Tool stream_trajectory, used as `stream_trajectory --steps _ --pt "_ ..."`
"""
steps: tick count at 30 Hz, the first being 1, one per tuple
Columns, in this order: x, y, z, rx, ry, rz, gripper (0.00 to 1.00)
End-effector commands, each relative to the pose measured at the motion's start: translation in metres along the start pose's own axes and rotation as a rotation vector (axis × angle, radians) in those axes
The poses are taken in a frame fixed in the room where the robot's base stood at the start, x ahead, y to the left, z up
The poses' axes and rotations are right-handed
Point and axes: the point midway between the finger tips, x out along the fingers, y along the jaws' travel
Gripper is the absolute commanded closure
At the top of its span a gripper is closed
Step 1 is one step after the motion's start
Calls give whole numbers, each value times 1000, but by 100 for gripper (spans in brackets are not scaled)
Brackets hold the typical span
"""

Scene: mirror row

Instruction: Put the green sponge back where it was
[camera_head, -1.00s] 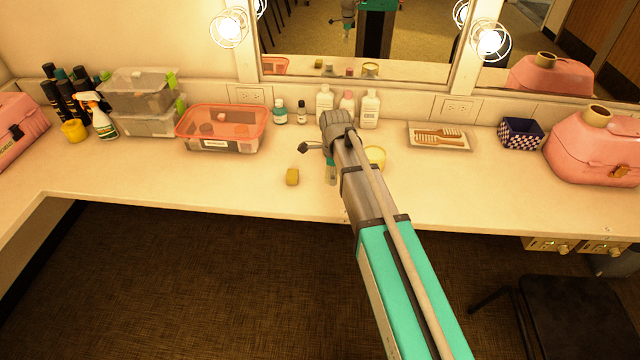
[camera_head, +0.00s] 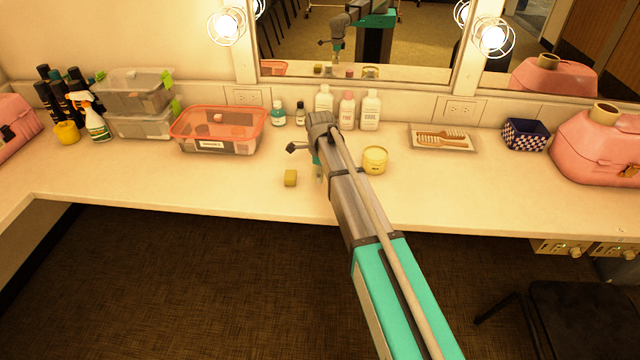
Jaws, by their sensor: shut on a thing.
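My gripper (camera_head: 319,176) points down over the counter in the middle, mostly hidden behind my own wrist and arm. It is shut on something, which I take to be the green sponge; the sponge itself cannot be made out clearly. No green sponge shows lying free on the counter. A small yellow sponge-like block (camera_head: 290,178) lies on the counter just left of my gripper, apart from it. My arm and gripper also show in the mirror, too small to tell what the fingers hold.
A yellow jar (camera_head: 374,161) stands close right of my wrist. Several bottles (camera_head: 346,110) stand behind it. A pink-rimmed bin (camera_head: 216,146) is to the left, and a tray with combs (camera_head: 443,143) to the right. The counter's front strip (camera_head: 230,185) is clear.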

Motion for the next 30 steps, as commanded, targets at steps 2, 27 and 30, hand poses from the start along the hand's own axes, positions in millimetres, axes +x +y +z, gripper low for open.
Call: stream_trajectory --steps 2,27,30 --pt "0 0 0 0 0 0 60" --pt "40 -6 5 -1 0 0 60" --pt "40 -6 6 -1 0 0 60"
